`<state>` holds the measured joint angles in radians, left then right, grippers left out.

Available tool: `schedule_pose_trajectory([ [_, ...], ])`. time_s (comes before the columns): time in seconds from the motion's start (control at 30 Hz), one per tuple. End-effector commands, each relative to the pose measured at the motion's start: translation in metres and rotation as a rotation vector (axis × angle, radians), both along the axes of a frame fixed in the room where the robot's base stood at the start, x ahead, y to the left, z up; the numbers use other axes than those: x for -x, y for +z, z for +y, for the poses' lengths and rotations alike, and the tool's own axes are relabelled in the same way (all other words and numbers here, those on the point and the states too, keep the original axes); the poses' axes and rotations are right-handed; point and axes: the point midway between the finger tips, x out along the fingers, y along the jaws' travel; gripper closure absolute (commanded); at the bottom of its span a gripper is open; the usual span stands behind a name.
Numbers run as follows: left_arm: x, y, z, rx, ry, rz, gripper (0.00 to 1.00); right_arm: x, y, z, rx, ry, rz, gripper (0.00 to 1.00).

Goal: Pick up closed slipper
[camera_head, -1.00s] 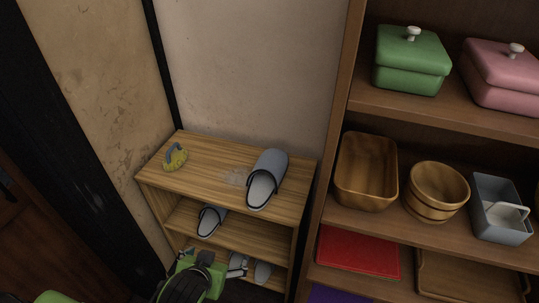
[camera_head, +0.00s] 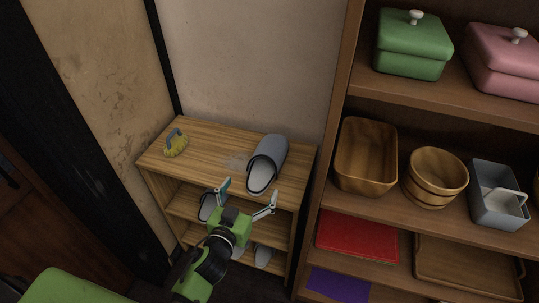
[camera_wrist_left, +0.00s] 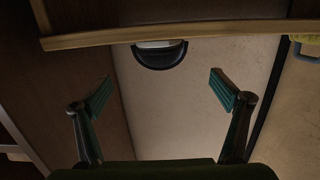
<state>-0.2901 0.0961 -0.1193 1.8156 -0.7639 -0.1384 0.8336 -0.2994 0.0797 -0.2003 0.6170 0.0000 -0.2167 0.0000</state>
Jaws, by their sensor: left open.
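A grey slipper with a dark rim and pale insole (camera_head: 268,165) lies on top of the small wooden rack (camera_head: 205,152), its open end toward the front edge. In the left wrist view its dark end (camera_wrist_left: 160,58) shows at the board's edge, between the fingers but beyond their tips. My left gripper (camera_head: 247,194) is open and empty in front of the rack, just short of this slipper. Another slipper (camera_head: 207,207) on the middle shelf is partly hidden by the gripper. A slipper on the lowest shelf (camera_head: 263,257) also shows. My right gripper is out of view.
A yellow brush with a blue-grey handle (camera_head: 176,144) sits at the rack top's left. A tall shelf (camera_head: 335,115) stands close on the right, holding lidded boxes, wooden tubs and trays. A wall (camera_head: 245,60) closes the back.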

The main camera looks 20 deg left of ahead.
Motion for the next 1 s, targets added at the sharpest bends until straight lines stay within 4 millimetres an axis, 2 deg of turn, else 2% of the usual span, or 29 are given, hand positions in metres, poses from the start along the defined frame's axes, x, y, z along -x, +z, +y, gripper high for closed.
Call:
schedule_pose_trajectory([
  [0.1,-0.025,-0.001,0.0,-0.003,0.001,-0.003,0.09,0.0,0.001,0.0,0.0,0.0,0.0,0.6],
  [0.3,-0.06,-0.008,-0.002,-0.003,0.001,-0.001,0.09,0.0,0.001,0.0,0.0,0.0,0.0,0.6],
  [0.57,-0.079,-0.011,-0.002,-0.002,0.002,0.0,0.09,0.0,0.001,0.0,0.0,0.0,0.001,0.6],
  [0.83,-0.116,-0.02,-0.004,-0.002,0.002,0.0,0.09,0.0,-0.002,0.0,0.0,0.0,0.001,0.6],
  [1.0,-0.125,-0.021,-0.004,-0.001,0.002,0.001,0.09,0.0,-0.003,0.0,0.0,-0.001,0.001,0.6],
])
